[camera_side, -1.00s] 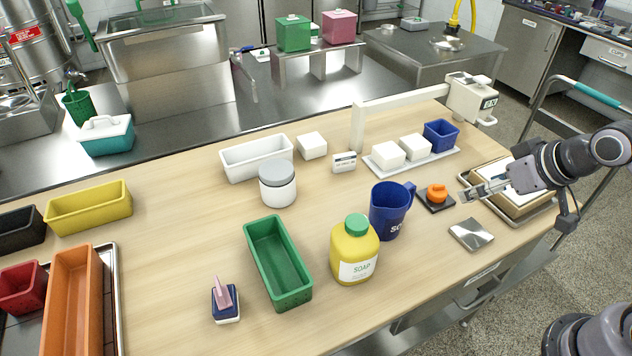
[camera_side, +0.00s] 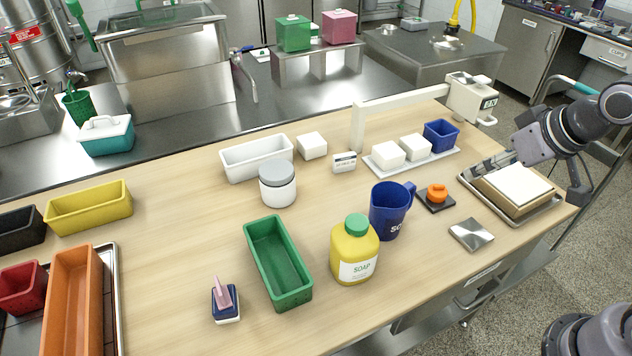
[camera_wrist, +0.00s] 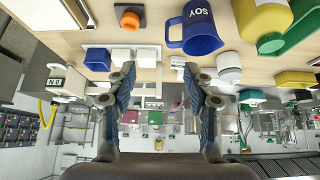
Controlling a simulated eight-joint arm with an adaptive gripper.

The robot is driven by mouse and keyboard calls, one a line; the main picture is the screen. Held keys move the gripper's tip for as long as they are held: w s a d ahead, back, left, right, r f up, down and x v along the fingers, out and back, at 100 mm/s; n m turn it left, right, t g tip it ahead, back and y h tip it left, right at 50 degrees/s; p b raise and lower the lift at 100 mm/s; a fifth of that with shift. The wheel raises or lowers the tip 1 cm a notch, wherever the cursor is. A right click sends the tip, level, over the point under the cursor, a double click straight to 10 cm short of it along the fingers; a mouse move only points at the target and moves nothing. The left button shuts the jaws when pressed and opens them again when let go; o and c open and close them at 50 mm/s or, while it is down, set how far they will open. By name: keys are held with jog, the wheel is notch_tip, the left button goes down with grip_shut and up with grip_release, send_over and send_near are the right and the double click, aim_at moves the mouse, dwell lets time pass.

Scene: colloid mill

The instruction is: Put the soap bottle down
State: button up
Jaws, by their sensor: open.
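The yellow soap bottle (camera_side: 354,252) with a green cap stands upright on the wooden table, between the green bin and the blue mug. In the wrist view the yellow bottle (camera_wrist: 262,18) shows at the upper right, cut by the frame edge. My gripper (camera_side: 490,165) is at the right side of the table, above the stack of white sheets on a tray and well away from the bottle. In the wrist view my gripper (camera_wrist: 157,75) has its two fingers spread apart with nothing between them.
The blue mug (camera_side: 388,212) stands right beside the bottle. The green bin (camera_side: 300,297) is to its left. An orange knob on a black base (camera_side: 437,193) and a metal plate (camera_side: 471,235) lie to the right.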

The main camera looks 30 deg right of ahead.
jog(key=w+a+g+h, duration=0.1)
jog(key=w+a, duration=0.1)
jog(key=m+t+h, duration=0.2)
jog(key=m+h, duration=0.4)
jog(key=h, duration=0.1)
send_over(361, 214)
jog(key=s+d, duration=0.1)
jog(key=d, duration=0.2)
jog(key=s+a+m+t+h, duration=0.2)
jog(key=s+a+m, duration=0.1)
jog(key=a, duration=0.4)
notch_tip(361, 214, down, 9)
jog(key=shift+w+f, duration=0.15)
jog(key=shift+f, duration=0.05)
jog(key=shift+w+d+f, duration=0.15)
jog(key=shift+d+f, duration=0.05)
jog(key=shift+f, duration=0.3)
jog(key=shift+x, duration=3.55)
jog(key=shift+a, duration=0.1)
